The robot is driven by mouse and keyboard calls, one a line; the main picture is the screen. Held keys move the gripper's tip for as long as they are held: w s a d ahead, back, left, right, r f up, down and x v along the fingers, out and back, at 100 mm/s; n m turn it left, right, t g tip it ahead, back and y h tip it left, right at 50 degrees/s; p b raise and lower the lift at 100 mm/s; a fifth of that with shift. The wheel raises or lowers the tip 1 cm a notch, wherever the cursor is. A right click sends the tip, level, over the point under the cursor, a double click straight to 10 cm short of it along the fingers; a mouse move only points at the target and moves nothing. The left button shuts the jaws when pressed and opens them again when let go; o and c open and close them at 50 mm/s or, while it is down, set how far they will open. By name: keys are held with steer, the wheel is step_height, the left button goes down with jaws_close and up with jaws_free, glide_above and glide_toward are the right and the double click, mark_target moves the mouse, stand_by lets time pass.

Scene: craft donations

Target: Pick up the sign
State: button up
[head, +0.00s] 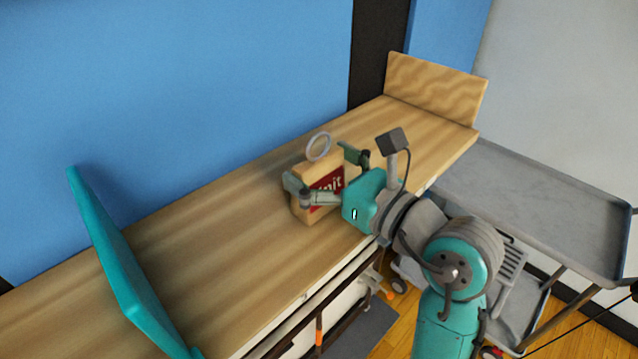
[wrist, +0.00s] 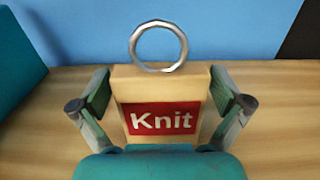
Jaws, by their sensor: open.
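The sign (wrist: 198,83) is a wooden block with a red panel reading "Knit" and a metal ring on top. It stands upright on the wooden shelf top, and in the head view the sign (head: 303,172) is partly hidden by my gripper. My gripper (wrist: 160,92) is open, with one finger on each side of the block. In the head view my gripper (head: 320,170) reaches in from the right. Small gaps seem to show between the fingers and the block, but I cannot tell whether either finger touches it.
The wooden top (head: 215,240) is otherwise clear. A teal panel (head: 118,255) stands at its left and a wooden end board (head: 435,88) at its far right. A blue wall (head: 180,80) runs behind. A grey tray table (head: 545,205) stands to the right.

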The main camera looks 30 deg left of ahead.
steer(key=c, duration=1)
